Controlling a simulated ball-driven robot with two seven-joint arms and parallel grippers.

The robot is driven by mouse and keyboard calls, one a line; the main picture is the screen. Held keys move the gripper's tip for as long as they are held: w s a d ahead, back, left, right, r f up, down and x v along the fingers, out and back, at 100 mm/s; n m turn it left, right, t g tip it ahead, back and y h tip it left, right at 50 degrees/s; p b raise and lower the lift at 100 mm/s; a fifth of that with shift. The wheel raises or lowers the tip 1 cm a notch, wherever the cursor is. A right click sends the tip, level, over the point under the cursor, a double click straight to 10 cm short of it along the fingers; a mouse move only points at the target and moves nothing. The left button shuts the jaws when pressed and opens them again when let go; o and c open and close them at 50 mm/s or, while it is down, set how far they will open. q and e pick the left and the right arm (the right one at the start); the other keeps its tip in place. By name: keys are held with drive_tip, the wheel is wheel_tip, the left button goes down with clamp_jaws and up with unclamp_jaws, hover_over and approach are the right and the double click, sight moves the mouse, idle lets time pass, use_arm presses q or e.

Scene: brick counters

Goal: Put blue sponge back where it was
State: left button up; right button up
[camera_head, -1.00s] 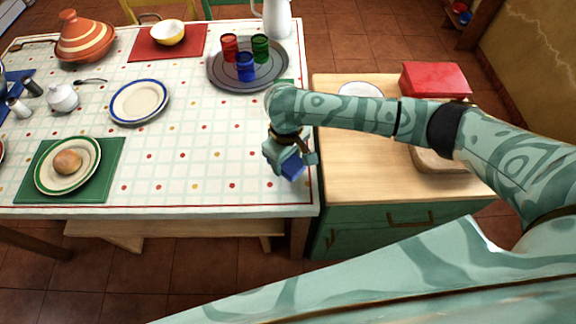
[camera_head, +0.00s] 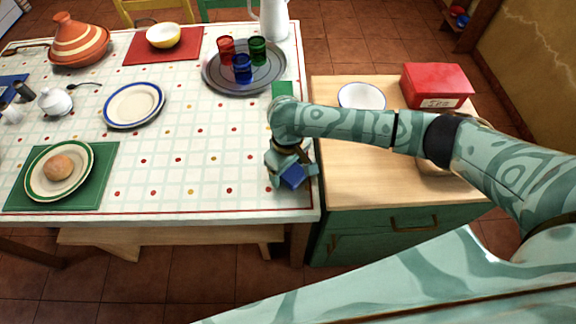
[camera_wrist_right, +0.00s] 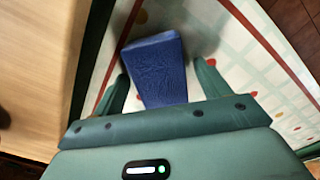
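The blue sponge (camera_head: 292,177) is at my right gripper, over the near right corner of the white checked table (camera_head: 200,190). The right wrist view shows the sponge (camera_wrist_right: 157,72) between the two fingers, its far end reaching past the fingertips. My right gripper (camera_wrist_right: 161,68) is shut on the sponge; a thin gap seems to show at the right finger. In the head view this gripper (camera_head: 295,176) points down. Whether the sponge touches the table cannot be told. My left gripper is not in view.
A round tray (camera_head: 215,84) with three cups stands behind my gripper. A bread plate (camera_head: 45,188) lies left. Open tabletop lies left of the gripper.

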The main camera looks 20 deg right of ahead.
drive_tip(key=shift+r, duration=0.25)
wheel_tip(320, 180, up, 12)
drive_tip(key=p, duration=0.6)
drive_tip(key=shift+f, duration=0.15)
